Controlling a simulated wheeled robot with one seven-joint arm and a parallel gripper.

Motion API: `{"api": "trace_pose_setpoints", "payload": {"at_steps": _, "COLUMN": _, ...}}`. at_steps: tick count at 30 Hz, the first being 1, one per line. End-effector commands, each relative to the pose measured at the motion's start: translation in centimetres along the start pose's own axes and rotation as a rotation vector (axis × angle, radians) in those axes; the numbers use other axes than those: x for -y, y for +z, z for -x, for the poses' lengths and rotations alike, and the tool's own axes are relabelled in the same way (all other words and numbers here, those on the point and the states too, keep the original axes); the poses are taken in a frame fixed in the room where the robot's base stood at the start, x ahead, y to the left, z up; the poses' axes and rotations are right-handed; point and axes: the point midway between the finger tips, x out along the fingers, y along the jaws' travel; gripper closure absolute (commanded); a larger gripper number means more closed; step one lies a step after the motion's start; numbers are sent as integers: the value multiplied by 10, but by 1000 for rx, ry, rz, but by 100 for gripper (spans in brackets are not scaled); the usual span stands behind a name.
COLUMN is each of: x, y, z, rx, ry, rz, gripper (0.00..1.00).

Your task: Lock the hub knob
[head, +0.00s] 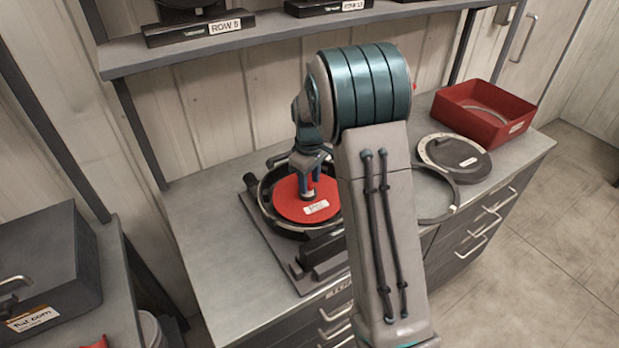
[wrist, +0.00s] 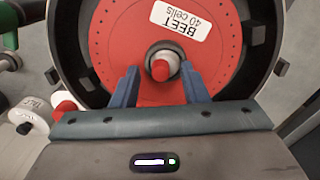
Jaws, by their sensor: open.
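The hub knob (wrist: 161,69) has a red tip and sits on the metal hub at the middle of a red seed disc (wrist: 112,45). The disc carries a label reading "BEET 40 cells" and lies in the black round meter housing (wrist: 65,50). In the head view the red disc (head: 290,207) lies in the meter on the bench. My gripper (wrist: 160,82) is open, with one blue finger on each side of the knob. I cannot tell whether the fingers touch it. In the head view my gripper (head: 306,188) points down over the disc's centre.
A red bin (head: 483,112) stands at the bench's back right. A dark round cover (head: 455,155) and a ring (head: 452,207) lie on the bench. A shelf (head: 270,38) runs above. The bench's left part (head: 205,225) is clear.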

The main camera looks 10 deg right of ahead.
Motion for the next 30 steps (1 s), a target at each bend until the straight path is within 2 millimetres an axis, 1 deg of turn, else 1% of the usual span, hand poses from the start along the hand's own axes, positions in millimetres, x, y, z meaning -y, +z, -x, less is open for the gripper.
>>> {"api": "trace_pose_setpoints", "payload": {"at_steps": 7, "x": 0, "y": 0, "z": -1, "rx": 0, "ry": 0, "rz": 0, "gripper": 60}}
{"api": "trace_pose_setpoints", "payload": {"at_steps": 8, "x": 0, "y": 0, "z": -1, "rx": 0, "ry": 0, "rz": 0, "gripper": 62}}
{"api": "trace_pose_setpoints", "payload": {"at_steps": 9, "x": 0, "y": 0, "z": -1, "rx": 0, "ry": 0, "rz": 0, "gripper": 74}}
{"api": "trace_pose_setpoints", "payload": {"at_steps": 12, "x": 0, "y": 0, "z": -1, "rx": 0, "ry": 0, "rz": 0, "gripper": 100}}
{"api": "trace_pose_setpoints", "payload": {"at_steps": 23, "x": 0, "y": 0, "z": -2, "rx": 0, "ry": 0, "rz": -32, "gripper": 100}}
{"api": "trace_pose_setpoints", "payload": {"at_steps": 30, "x": 0, "y": 0, "z": -3, "rx": 1, "ry": -2, "rz": -161, "gripper": 100}}
